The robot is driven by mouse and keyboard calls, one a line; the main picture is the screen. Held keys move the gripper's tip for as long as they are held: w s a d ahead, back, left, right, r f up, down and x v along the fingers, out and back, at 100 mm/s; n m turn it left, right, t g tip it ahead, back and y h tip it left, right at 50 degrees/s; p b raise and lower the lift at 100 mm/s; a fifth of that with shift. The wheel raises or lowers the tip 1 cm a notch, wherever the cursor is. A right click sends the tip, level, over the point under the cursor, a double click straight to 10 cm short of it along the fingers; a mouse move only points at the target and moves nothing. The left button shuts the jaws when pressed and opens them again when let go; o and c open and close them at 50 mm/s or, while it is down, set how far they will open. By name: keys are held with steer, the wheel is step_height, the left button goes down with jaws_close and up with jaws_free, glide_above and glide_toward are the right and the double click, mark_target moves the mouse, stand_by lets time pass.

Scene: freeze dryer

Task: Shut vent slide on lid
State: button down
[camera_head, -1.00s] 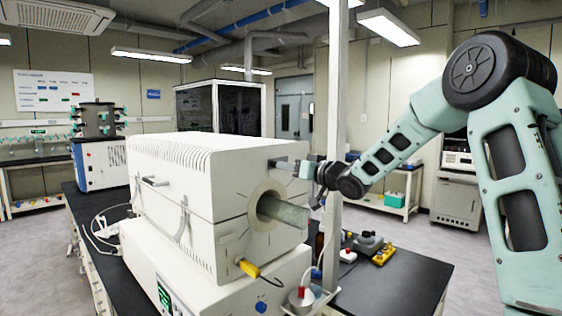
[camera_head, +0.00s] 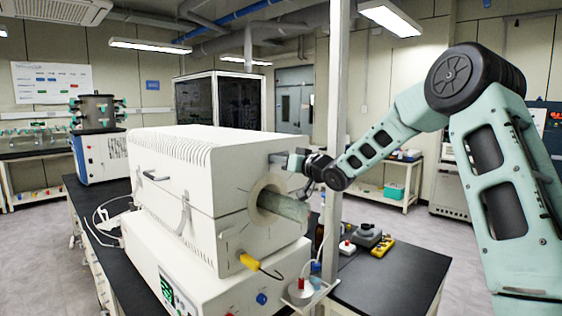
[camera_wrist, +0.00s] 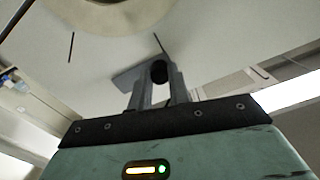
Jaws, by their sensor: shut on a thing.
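The vent slide (camera_wrist: 128,78) is a small grey plate on the pale end face of the furnace lid (camera_head: 228,184). In the wrist view it lies flat on the face, below the round flange. A dark round knob (camera_wrist: 158,72) stands out beside the plate. My gripper (camera_wrist: 157,85) is shut on this knob, one finger on each side. In the head view my gripper (camera_head: 296,163) is at the lid's upper right end, above the round port. The slide is small there and partly covered by my fingers.
A white upright post (camera_head: 334,150) stands close to my wrist. A yellow-handled plug (camera_head: 250,262) is lower on the furnace. Small items lie on the black bench (camera_head: 390,283).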

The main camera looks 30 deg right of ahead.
steer(key=d, duration=0.1)
steer(key=w+d+p, duration=0.1)
steer(key=d, duration=0.1)
steer(key=d+p, duration=0.1)
steer(key=d, duration=0.1)
steer(key=shift+w+r, duration=0.1)
steer(key=shift+w, duration=0.2)
steer(key=c, duration=1.3)
jaws_free()
steer(key=shift+d, duration=0.15)
steer(key=b+v, duration=0.6)
steer(key=v, duration=1.1)
steer(key=shift+s, duration=0.2)
